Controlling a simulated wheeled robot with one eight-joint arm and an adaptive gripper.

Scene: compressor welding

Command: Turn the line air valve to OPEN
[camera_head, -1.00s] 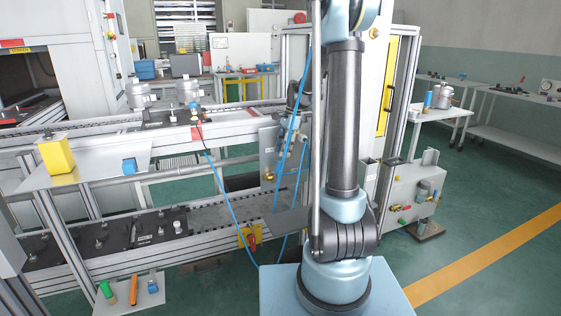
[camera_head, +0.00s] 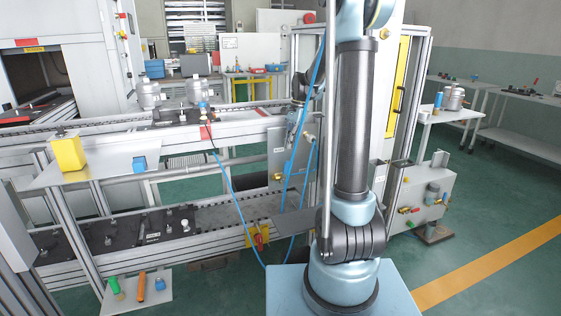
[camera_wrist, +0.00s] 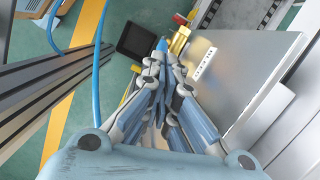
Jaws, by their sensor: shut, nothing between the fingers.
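A red-handled valve (camera_head: 258,237) on a yellow plate is on the lower front rail of the line, left of my arm's base in the head view. I take it for the line air valve; its OPEN mark is too small to read. In the wrist view my gripper (camera_wrist: 163,47) is shut and empty. Its fingertips are close to a brass fitting (camera_wrist: 180,41), with a red part (camera_wrist: 181,18) just beyond; whether they touch is unclear. I cannot tell whether this red part is the same valve.
A grey panel (camera_wrist: 235,75) lies right of the fingers in the wrist view, and a dark square tray (camera_wrist: 139,39) is left of them. A blue hose (camera_head: 232,195) hangs along the line. A wall box (camera_head: 420,203) with fittings stands right of my arm.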

